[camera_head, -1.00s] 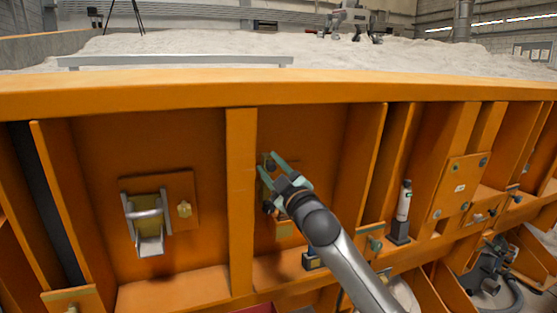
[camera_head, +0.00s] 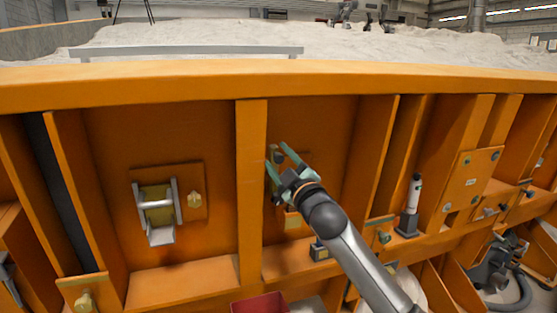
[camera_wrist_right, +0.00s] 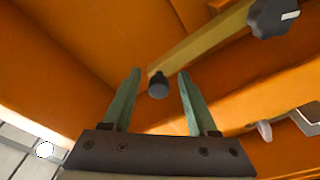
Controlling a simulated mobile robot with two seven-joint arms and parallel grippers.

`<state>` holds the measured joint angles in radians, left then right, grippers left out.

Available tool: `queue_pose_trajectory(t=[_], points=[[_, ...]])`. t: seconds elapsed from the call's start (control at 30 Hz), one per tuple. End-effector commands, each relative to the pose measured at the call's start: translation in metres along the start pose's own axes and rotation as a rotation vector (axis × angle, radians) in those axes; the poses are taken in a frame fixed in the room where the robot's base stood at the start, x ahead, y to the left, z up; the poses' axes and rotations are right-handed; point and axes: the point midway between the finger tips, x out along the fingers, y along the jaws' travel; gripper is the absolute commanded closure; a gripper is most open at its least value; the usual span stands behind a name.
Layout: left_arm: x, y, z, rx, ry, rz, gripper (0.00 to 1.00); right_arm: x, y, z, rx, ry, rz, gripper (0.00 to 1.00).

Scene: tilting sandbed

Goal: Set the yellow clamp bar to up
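The yellow clamp bar (camera_wrist_right: 205,43) runs diagonally across the right wrist view. It has a black knob (camera_wrist_right: 272,16) at its upper right end and a black tip (camera_wrist_right: 158,85) at its lower left end. My right gripper (camera_wrist_right: 158,82) is open, with one green finger on each side of the black tip; I cannot tell whether either touches it. In the head view my right gripper (camera_head: 276,154) is in the bay just right of an orange upright and hides most of the bar. My left gripper is not in view.
An orange upright (camera_head: 252,195) stands close left of my right gripper. A metal latch (camera_head: 157,208) is on a plate in the left bay. A white and black cylinder (camera_head: 413,195) stands to the right. A red box (camera_head: 262,304) is at the bottom, below the ledge.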

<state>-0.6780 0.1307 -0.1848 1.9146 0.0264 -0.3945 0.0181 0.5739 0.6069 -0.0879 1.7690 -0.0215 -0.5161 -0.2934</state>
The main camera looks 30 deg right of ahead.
Motion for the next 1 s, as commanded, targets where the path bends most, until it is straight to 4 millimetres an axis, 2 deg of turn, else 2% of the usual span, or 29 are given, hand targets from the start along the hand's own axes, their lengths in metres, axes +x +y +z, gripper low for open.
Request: queue_pose_trajectory(t=[0.17, 0.27, 0.7, 0.83, 1.0], points=[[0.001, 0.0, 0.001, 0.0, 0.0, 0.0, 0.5, -0.004, -0.001, -0.001, 0.002, 0.004, 0.0, 0.41], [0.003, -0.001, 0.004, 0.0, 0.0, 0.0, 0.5, -0.014, -0.001, 0.0, 0.002, 0.003, 0.0, 0.41], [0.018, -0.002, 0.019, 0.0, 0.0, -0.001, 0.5, -0.095, -0.003, 0.002, -0.001, 0.0, -0.002, 0.41], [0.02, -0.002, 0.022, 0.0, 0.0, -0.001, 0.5, -0.112, -0.001, 0.002, -0.001, 0.0, -0.001, 0.41], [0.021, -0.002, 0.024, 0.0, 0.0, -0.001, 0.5, -0.123, 0.0, 0.001, -0.001, -0.001, 0.0, 0.41]])
